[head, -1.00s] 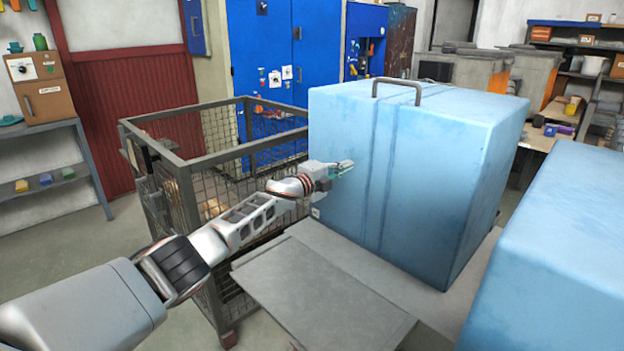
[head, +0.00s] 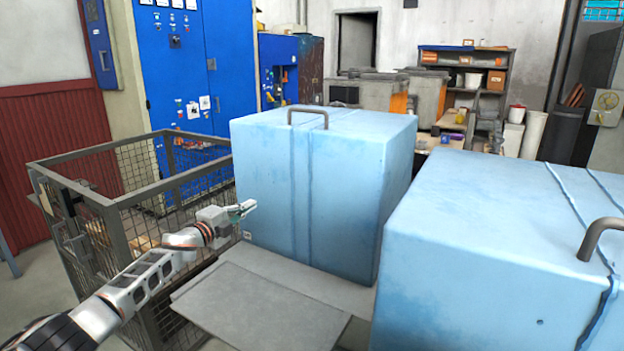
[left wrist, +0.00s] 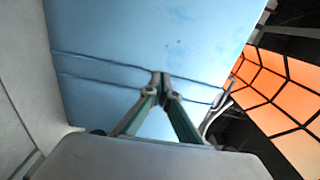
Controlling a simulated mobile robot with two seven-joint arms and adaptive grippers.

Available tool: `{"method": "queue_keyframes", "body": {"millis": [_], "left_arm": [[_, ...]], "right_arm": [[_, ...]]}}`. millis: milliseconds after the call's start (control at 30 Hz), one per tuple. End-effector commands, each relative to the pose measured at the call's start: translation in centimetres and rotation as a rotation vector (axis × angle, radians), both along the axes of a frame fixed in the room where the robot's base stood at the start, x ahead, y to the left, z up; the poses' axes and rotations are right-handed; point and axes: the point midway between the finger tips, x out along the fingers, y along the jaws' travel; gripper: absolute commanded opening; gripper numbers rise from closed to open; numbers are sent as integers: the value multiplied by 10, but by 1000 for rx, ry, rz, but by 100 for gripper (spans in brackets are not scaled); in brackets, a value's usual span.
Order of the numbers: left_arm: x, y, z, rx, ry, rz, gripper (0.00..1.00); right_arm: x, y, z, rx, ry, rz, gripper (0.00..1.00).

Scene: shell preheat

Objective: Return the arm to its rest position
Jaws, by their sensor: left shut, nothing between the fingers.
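My left arm reaches in from the lower left in the head view. Its gripper (head: 246,207) is in front of the left face of the nearer-left light blue box (head: 330,190), which has a grey handle on top. In the left wrist view the two fingers (left wrist: 163,85) meet at their tips, with nothing between them, and the blue box (left wrist: 150,30) fills the area beyond. I cannot tell whether the fingertips touch the box. My right gripper is not in view.
A wire mesh cage (head: 120,215) stands left of the box, close to my left arm. A grey plate (head: 260,310) lies in front of the box. A second blue box (head: 500,230) fills the right. Blue cabinets (head: 180,70) stand behind.

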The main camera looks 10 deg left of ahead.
Motion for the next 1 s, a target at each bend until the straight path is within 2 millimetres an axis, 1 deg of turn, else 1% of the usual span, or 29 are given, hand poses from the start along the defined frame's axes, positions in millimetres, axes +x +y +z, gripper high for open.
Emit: {"method": "queue_keyframes", "body": {"millis": [33, 67, 167, 200, 267, 300, 367, 400, 467, 500, 567, 600, 667, 700, 767, 800, 867, 900, 967, 1000], "left_arm": [[-8, -10, -19, -24, 21, -6, 0], [-14, -16, -30, -41, 33, -8, 0], [-39, -41, -71, -121, 85, -14, 0], [-52, -50, -90, -159, 110, -12, 0], [-72, -63, -115, -217, 147, -8, 0], [-87, -71, -131, -257, 173, -3, 0], [-109, -83, -153, -314, 213, 5, 0], [-124, -89, -168, -352, 241, 14, 0], [-148, -98, -188, -410, 281, 28, 0], [-165, -103, -201, -447, 310, 41, 0], [-190, -109, -219, -503, 351, 60, 0], [-207, -113, -231, -539, 381, 76, 0], [-233, -117, -246, -595, 424, 99, 0], [-252, -120, -256, -631, 454, 116, 0], [-279, -121, -270, -683, 497, 146, 0], [-297, -122, -278, -719, 527, 167, 0], [-325, -123, -289, -770, 570, 200, 0], [-344, -123, -296, -802, 599, 223, 0], [-373, -121, -305, -849, 642, 260, 0], [-392, -120, -310, -881, 670, 286, 0]], "right_arm": [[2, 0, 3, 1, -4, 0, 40], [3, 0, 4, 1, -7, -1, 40], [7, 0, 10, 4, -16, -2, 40], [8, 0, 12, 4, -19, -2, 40], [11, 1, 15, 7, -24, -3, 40], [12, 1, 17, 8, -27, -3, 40], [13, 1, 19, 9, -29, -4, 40], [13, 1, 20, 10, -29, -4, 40], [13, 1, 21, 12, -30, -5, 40], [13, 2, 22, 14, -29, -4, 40], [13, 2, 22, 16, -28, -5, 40], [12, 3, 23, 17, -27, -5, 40], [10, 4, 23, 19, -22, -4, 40], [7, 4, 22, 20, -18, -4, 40], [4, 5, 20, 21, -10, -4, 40], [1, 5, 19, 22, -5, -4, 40], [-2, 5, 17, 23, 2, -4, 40], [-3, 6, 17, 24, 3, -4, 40], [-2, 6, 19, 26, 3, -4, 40], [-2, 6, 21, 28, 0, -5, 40]]}}
